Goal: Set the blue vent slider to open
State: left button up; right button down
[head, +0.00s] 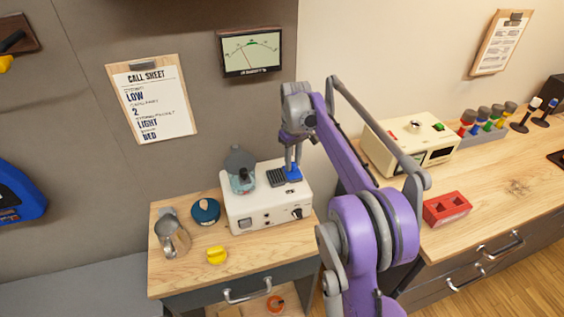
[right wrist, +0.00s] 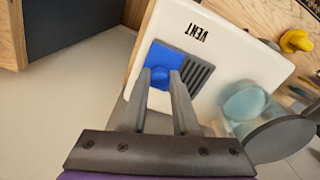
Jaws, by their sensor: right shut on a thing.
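The white amp box (head: 265,213) stands on a small wooden-topped table. On its top is a grille of dark slots (head: 277,178), beside the blue vent slider (head: 293,175). In the right wrist view the blue slider plate (right wrist: 166,53) lies beside the uncovered slots (right wrist: 198,73), under the word VENT (right wrist: 196,32). My right gripper (right wrist: 160,78) reaches down from above, its two fingers closed on the slider's small blue knob. The right gripper also shows in the head view (head: 292,164). My left gripper is not in view.
A glass vessel with a grey top (head: 241,172) stands on the box, left of the grille. A cream machine (head: 408,145) and red block (head: 447,208) are right.

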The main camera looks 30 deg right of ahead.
aim_at(294, 163)
jog(key=shift+d, duration=0.2)
jog(key=c, duration=1.1)
grip_release()
jog(key=o, duration=0.4)
jog(key=shift+s+d, duration=0.1)
jog(key=shift+d, duration=0.05)
jog(key=shift+r, duration=0.2)
notch_tip(294, 163, up, 10)
jog(key=shift+r+p, duration=0.25)
jog(key=shift+p, duration=0.35)
